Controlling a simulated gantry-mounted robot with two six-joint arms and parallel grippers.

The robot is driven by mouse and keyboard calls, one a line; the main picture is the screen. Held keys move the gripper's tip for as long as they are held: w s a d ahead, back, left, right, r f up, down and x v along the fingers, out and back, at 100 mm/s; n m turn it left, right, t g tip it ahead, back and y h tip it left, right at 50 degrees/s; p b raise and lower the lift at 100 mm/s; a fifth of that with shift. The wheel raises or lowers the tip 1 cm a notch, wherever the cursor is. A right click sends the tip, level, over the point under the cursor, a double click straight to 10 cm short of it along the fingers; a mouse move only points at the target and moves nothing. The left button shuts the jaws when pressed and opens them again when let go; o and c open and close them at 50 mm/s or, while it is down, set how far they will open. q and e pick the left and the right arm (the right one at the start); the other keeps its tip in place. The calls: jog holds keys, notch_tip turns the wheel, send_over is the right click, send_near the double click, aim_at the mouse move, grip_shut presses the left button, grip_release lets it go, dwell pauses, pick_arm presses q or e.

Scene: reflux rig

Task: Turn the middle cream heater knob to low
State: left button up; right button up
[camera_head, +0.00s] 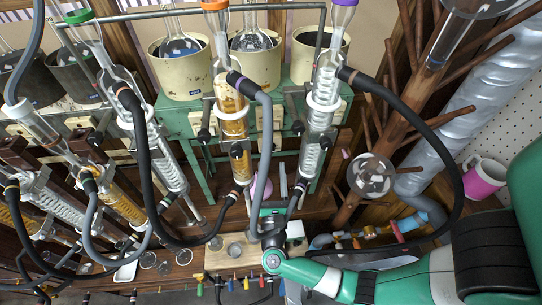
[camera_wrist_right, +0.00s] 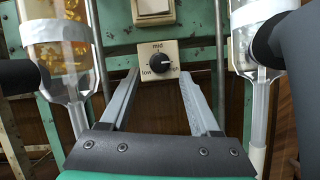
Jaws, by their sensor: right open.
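In the right wrist view, a black round heater knob (camera_wrist_right: 161,62) sits on a cream plate (camera_wrist_right: 146,49) marked "low" at left and "mid" at top. Its white pointer mark faces right, away from "low". My right gripper (camera_wrist_right: 159,78) is open and empty, its two fingers pointing at the plate, one toward each side of the knob, with no contact visible. In the head view, my right gripper (camera_head: 272,190) is below the middle cream heater (camera_head: 251,62); I cannot make out the knob there. My left gripper is not in view.
Glass columns flank the knob: an amber one (camera_wrist_right: 62,50) at left and a clear one (camera_wrist_right: 257,105) at right. A grey hose (camera_head: 266,140) hangs close to my right gripper. Black hoses (camera_head: 440,115) loop on both sides. A cream switch (camera_wrist_right: 152,10) is above the knob.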

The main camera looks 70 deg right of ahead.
aim_at(271, 153)
jog(key=shift+x, duration=1.95)
grip_shut()
